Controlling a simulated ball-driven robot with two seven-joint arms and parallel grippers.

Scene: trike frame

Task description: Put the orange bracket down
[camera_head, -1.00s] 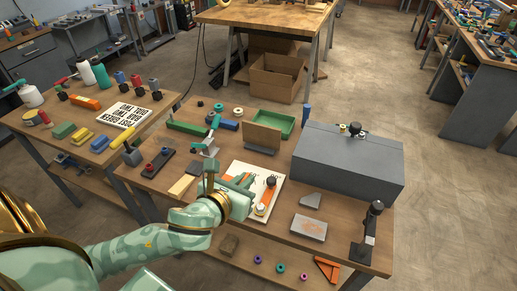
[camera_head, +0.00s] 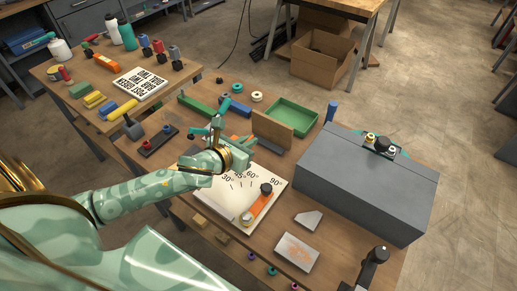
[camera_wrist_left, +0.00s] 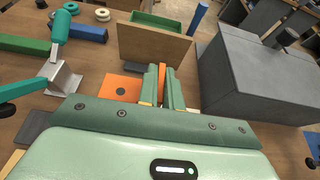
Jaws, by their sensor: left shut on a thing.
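The orange bracket (camera_wrist_left: 122,89) shows in the left wrist view as a flat plate with a dark hole and an upright part between my fingers. My left gripper (camera_wrist_left: 161,86) is shut on that upright part. The bracket is close above or on the table in front of an upright wooden board (camera_wrist_left: 153,43); I cannot tell whether it touches the tabletop. In the head view my left gripper (camera_head: 243,146) largely hides the bracket (camera_head: 240,138), and only a sliver of orange shows. My right gripper is not in view.
A teal-handled clamp (camera_wrist_left: 62,62) stands close on the left. A large grey box (camera_head: 365,180) is on the right. A white angle board (camera_head: 225,199) with an orange arm lies nearer. A green tray (camera_head: 292,116) is behind the wooden board.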

